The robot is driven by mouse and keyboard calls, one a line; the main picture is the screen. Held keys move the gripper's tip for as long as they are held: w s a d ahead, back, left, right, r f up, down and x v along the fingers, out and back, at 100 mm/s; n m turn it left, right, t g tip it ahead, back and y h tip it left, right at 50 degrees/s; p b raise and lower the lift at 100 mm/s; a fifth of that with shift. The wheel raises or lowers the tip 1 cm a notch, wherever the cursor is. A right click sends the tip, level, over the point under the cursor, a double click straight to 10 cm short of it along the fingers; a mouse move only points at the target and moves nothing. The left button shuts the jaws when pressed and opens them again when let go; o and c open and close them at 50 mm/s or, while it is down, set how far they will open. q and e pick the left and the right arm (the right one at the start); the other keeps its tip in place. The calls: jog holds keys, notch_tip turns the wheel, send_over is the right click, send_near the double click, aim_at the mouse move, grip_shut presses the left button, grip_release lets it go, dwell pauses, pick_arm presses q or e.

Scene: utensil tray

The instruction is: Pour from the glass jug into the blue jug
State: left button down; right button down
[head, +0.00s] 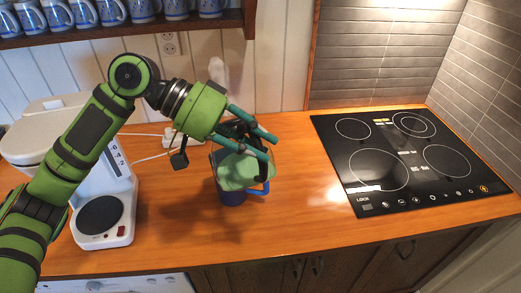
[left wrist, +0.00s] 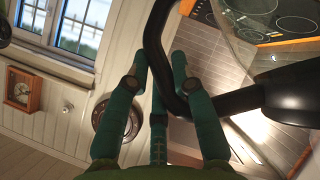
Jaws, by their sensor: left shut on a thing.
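My left gripper (head: 269,146) is shut on the black handle of the glass jug (head: 216,159). The handle also shows between the green fingers in the left wrist view (left wrist: 153,45), with clear glass at the upper right. In the head view the glass jug is held directly over the blue jug (head: 231,197) and overlaps it. A pale green patch shows in the glass jug's area; I cannot tell its exact tilt or whether anything flows. The blue jug stands upright on the wooden counter, its handle to the right, its upper part hidden. My right gripper is not in view.
A white coffee maker (head: 118,187) with a dark round plate stands left on the counter (head: 305,200). A black cooktop (head: 400,160) lies to the right. A shelf of blue mugs (head: 112,12) hangs at upper left. Counter right of the blue jug is clear.

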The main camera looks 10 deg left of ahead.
aim_at(239, 124)
pick_arm(q)
jog(key=shift+w+a+r+n+g+h+b, duration=0.3)
jog(key=shift+w+a+r+n+h, duration=0.1)
jog(key=shift+w+r+h, duration=0.15)
jog(key=shift+w+a+r+n+g+h+b, duration=0.3)
jog(key=shift+w+a+n+h, duration=0.15)
jog(key=shift+w, duration=0.25)
jog(key=shift+w+a+r+n+g+h+b, duration=0.25)
jog(key=shift+w+a+n+g+h, duration=0.15)
jog(key=shift+w, duration=0.25)
jog(key=shift+w+a+r+p, duration=0.15)
jog(key=shift+w+p, duration=0.1)
jog(key=shift+p, duration=0.2)
jog(key=shift+w+a+n+h+p, duration=0.35)
jog(key=shift+w+h+p, duration=0.05)
jog(key=shift+w, duration=0.05)
jog(key=shift+w+a, duration=0.2)
jog(key=shift+w, duration=0.05)
jog(key=shift+w+a+f+n+g+h, duration=0.3)
jog(key=shift+w+a+n+g+h, duration=0.1)
jog(key=shift+w+h, duration=0.15)
jog(key=shift+w+a+f+n+h, duration=0.3)
jog(key=shift+w+a+n+h, duration=0.2)
jog(key=shift+w, duration=0.3)
jog(key=shift+w+a+f+n+h+b, duration=0.25)
jog(key=shift+w+a+n+h, duration=0.2)
jog(key=shift+w+a, duration=0.35)
